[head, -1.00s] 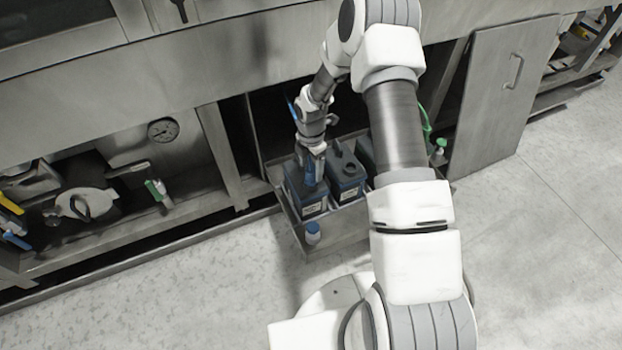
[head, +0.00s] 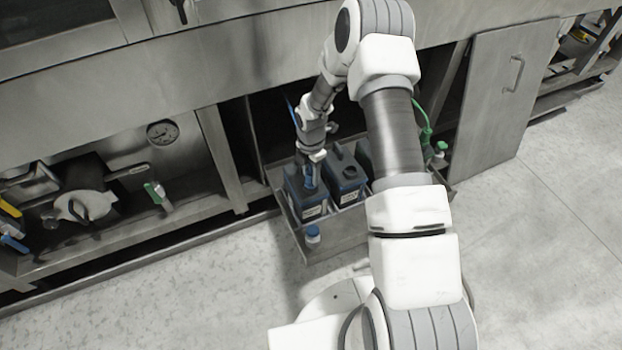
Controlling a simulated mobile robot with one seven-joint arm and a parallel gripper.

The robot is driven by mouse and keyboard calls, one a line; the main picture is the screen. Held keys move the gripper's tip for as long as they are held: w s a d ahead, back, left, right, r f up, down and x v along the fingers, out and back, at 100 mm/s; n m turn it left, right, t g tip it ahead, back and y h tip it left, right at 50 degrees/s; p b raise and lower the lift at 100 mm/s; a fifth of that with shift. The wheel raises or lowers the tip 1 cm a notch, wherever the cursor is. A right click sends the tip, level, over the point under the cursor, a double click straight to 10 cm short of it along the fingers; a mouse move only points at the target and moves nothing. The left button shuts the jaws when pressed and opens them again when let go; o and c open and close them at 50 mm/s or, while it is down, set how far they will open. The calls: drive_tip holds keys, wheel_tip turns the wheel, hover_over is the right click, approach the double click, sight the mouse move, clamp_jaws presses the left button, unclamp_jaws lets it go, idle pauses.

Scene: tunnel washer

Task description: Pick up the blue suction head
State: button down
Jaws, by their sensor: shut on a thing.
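The blue suction head (head: 309,181) shows as a small blue piece at the top of the left dark canister (head: 305,204). My gripper (head: 312,163) points down over that canister and is shut on the blue suction head. The head's lower part is hidden, so I cannot tell how far it sits inside the canister. A thin blue hose (head: 291,112) shows beside my wrist.
A second dark canister (head: 346,184) stands close on the right in the pulled-out metal tray (head: 340,232). An open cabinet door (head: 498,100) stands to the right. Floor in front is clear.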

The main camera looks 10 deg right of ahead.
drive_tip(key=shift+r, duration=0.1)
wheel_tip(320, 180, up, 4)
drive_tip(key=shift+w+r+p, duration=0.1)
drive_tip(key=shift+p, duration=0.85)
drive_tip(key=w+d+r+p, duration=0.1)
drive_tip(key=w+d+r, duration=0.1)
drive_tip(key=d, duration=0.3)
drive_tip(key=w+d+r+p, duration=0.2)
drive_tip(key=d+r, duration=0.3)
drive_tip(key=shift+w+d, duration=0.3)
drive_tip(key=shift+w, duration=0.1)
drive_tip(key=shift+r+p, duration=1.8)
drive_tip(key=shift+r, duration=0.6)
wheel_tip(320, 180, up, 4)
drive_tip(key=p, duration=0.2)
drive_tip(key=shift+p, duration=0.4)
drive_tip(key=shift+f, duration=0.1)
